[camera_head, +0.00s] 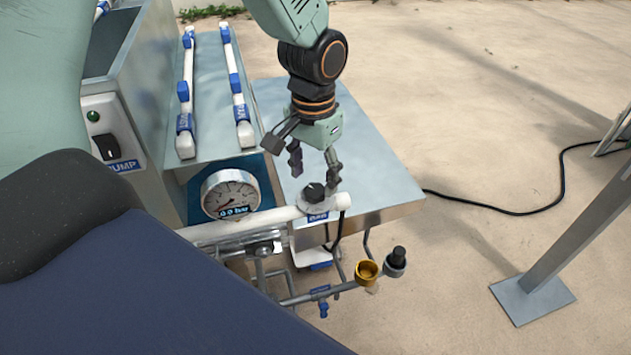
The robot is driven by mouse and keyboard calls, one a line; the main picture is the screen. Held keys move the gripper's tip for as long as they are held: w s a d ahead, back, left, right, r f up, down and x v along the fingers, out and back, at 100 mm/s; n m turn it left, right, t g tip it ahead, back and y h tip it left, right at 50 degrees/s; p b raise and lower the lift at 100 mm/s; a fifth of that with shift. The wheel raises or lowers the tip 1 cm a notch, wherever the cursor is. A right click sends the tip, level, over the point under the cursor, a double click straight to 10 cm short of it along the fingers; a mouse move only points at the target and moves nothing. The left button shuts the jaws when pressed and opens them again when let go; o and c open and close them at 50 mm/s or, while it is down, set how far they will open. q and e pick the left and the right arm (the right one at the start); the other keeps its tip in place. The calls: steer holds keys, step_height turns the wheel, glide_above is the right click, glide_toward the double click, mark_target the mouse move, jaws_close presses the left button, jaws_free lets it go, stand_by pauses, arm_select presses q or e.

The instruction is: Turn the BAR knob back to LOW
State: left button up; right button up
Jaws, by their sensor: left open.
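The black knob (314,192) sits on a pale round base on a white pipe, near the front edge of a metal table. A small blue label (317,217) is just below it; its lettering is too small to read surely, and I cannot tell which mark the knob points to. My left gripper (316,175) points down just above the knob. Its fingers are open and apart, one on each side of the knob as seen here; I cannot tell if they touch it. A round pressure gauge (230,194) stands left of the knob, its display reading about 0.0 bar. My right gripper is not in view.
A PUMP switch box (105,148) with a green lamp is at left. White pipes with blue clips (238,85) lie behind the gauge. The metal table top (375,165) is bare at right. Below hang pipes, a brass cup (366,271) and a black-topped fitting (397,259).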

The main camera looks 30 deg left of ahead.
mark_target(316, 188)
arm_select(q)
steer(key=shift+w+d+f, duration=0.1)
steer(key=shift+w+f, duration=0.05)
steer(key=shift+f, duration=0.45)
steer(key=shift+w+f, duration=0.1)
steer(key=shift+f, duration=0.7)
steer(key=shift+s, duration=0.45)
steer(key=shift+w+f, duration=0.1)
steer(key=shift+w, duration=0.35)
steer(key=c, duration=0.5)
steer(key=shift+s, duration=0.2)
steer(key=c, duration=0.5)
steer(key=shift+c, duration=0.8)
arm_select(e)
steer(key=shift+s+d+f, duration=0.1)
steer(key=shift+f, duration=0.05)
